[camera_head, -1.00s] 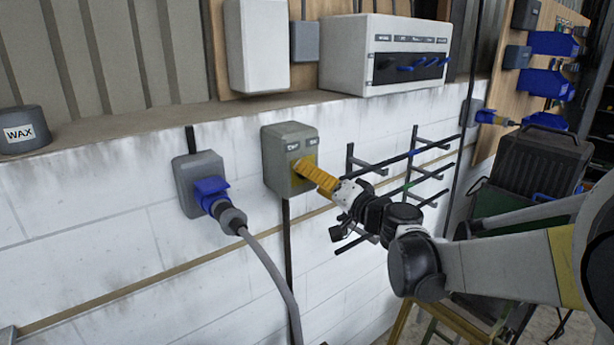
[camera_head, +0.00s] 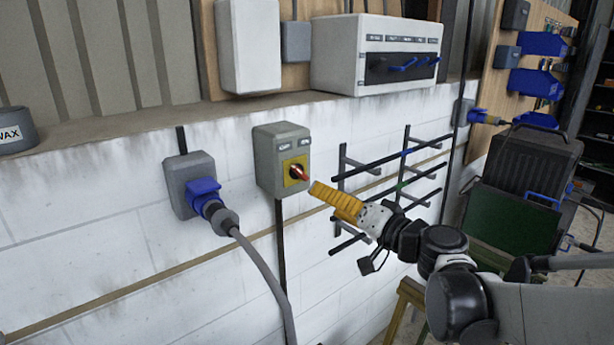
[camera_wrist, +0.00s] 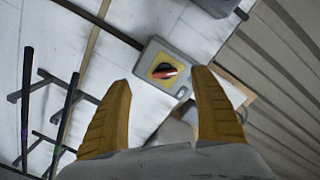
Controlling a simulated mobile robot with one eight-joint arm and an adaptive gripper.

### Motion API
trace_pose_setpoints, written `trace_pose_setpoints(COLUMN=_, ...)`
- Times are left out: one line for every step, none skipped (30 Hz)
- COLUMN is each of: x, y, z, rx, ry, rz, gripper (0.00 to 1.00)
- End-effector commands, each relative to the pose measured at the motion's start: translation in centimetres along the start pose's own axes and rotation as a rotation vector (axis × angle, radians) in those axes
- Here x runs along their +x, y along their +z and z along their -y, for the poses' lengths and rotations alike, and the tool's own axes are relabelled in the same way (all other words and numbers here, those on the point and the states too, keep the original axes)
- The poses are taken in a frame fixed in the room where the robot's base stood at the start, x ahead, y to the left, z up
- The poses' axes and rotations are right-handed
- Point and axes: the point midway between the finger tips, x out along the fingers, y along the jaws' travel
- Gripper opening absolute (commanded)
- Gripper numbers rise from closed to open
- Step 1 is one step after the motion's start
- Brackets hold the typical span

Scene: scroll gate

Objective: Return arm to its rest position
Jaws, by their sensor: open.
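My gripper (camera_head: 318,190) has yellow ribbed fingers and is open and empty. It stands just right of and below the grey switch box (camera_head: 268,165), apart from it. In the wrist view my gripper (camera_wrist: 165,85) shows its two fingers spread wide, with the switch box (camera_wrist: 158,55) beyond and between their tips. A red rotary knob (camera_head: 299,173) on a yellow plate is on the front of the box; in the wrist view the red knob (camera_wrist: 165,73) is in full sight and nothing touches it.
A blue plug (camera_head: 205,196) with a grey cable sits in a wall socket to the left. A black wall rack (camera_head: 385,180) is behind my arm. A white panel box (camera_head: 375,55) stands on the ledge above. A dark case (camera_head: 530,160) is at the right.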

Motion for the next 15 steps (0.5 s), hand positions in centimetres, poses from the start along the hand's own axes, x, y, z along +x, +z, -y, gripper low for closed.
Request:
trace_pose_setpoints(x=-0.6, y=2.2, z=-0.5, rx=-0.02, ry=0.025, rz=0.042, gripper=0.74)
trace_pose_setpoints(x=-1.0, y=3.5, z=-0.8, rx=-0.035, ry=0.047, rz=0.073, gripper=0.74)
trace_pose_setpoints(x=-1.7, y=5.5, z=-1.3, rx=-0.059, ry=0.084, rz=0.12, gripper=0.74)
trace_pose_setpoints(x=-2.5, y=7.2, z=-1.8, rx=-0.077, ry=0.115, rz=0.159, gripper=0.74)
trace_pose_setpoints(x=-3.3, y=8.8, z=-2.3, rx=-0.097, ry=0.149, rz=0.198, gripper=0.74)
trace_pose_setpoints(x=-4.5, y=11.0, z=-3.3, rx=-0.124, ry=0.199, rz=0.248, gripper=0.74)
trace_pose_setpoints(x=-5.5, y=12.5, z=-4.0, rx=-0.145, ry=0.238, rz=0.286, gripper=0.74)
trace_pose_setpoints(x=-6.6, y=14.0, z=-4.8, rx=-0.166, ry=0.279, rz=0.321, gripper=0.74)
trace_pose_setpoints(x=-8.2, y=15.8, z=-6.0, rx=-0.194, ry=0.335, rz=0.364, gripper=0.74)
trace_pose_setpoints(x=-9.4, y=17.2, z=-6.9, rx=-0.215, ry=0.379, rz=0.395, gripper=0.74)
trace_pose_setpoints(x=-10.7, y=18.4, z=-7.9, rx=-0.237, ry=0.424, rz=0.423, gripper=0.74)
trace_pose_setpoints(x=-12.4, y=19.7, z=-9.2, rx=-0.268, ry=0.484, rz=0.456, gripper=0.74)
trace_pose_setpoints(x=-13.7, y=20.7, z=-10.1, rx=-0.289, ry=0.527, rz=0.478, gripper=0.74)
trace_pose_setpoints(x=-15.0, y=21.5, z=-11.1, rx=-0.309, ry=0.57, rz=0.497, gripper=0.74)
trace_pose_setpoints(x=-16.6, y=22.3, z=-12.2, rx=-0.337, ry=0.625, rz=0.517, gripper=0.74)
